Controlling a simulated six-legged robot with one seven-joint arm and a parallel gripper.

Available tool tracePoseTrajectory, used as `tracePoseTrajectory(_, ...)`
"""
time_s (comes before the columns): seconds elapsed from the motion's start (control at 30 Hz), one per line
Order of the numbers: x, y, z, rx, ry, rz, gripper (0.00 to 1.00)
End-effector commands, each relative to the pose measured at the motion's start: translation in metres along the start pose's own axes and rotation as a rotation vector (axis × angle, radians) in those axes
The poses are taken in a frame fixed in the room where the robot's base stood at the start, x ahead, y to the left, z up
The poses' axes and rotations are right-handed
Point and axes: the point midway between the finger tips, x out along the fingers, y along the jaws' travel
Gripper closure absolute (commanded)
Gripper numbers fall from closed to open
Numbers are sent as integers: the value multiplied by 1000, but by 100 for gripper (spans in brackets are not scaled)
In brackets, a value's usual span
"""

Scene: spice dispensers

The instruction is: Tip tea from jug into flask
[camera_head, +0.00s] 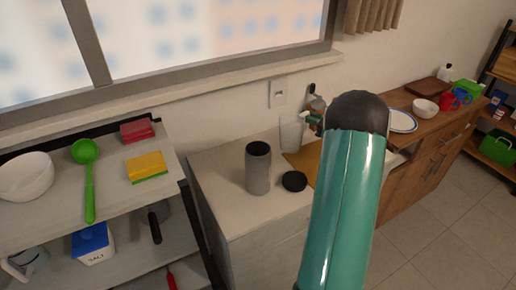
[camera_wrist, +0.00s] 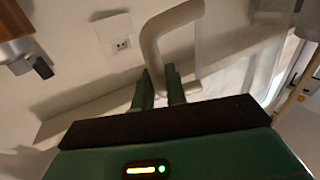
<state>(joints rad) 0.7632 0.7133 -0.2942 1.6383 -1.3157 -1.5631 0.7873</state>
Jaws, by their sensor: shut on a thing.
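The flask (camera_head: 258,172) is a grey open-topped cylinder standing upright on the pale counter in the head view. Its black lid (camera_head: 294,181) lies beside it to the right. The pale, see-through jug (camera_head: 291,135) is behind them near the wall and looks about upright. I cannot tell whether it touches the counter, and the tea is not clear to see. In the wrist view, my gripper (camera_wrist: 160,88) is shut on the jug's pale handle (camera_wrist: 153,42), with the jug body (camera_wrist: 235,55) to the right. My teal arm hides part of my gripper in the head view.
A shelf (camera_head: 45,213) at left holds a white bowl (camera_head: 27,177), a green ladle (camera_head: 88,170) and sponges (camera_head: 147,167). A brown board (camera_head: 303,160) lies right of the flask. A wooden cabinet (camera_head: 424,160) at right carries a plate (camera_head: 403,121), bowl and mugs.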

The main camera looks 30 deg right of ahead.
Motion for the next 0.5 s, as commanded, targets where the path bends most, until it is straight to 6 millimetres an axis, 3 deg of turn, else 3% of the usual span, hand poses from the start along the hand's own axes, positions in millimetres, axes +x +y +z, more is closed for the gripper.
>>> tracePoseTrajectory(0.2,0,3,3,47,11,-1,100)
tracePoseTrajectory(0.5,-1,5,-27,46,11,-1,100)
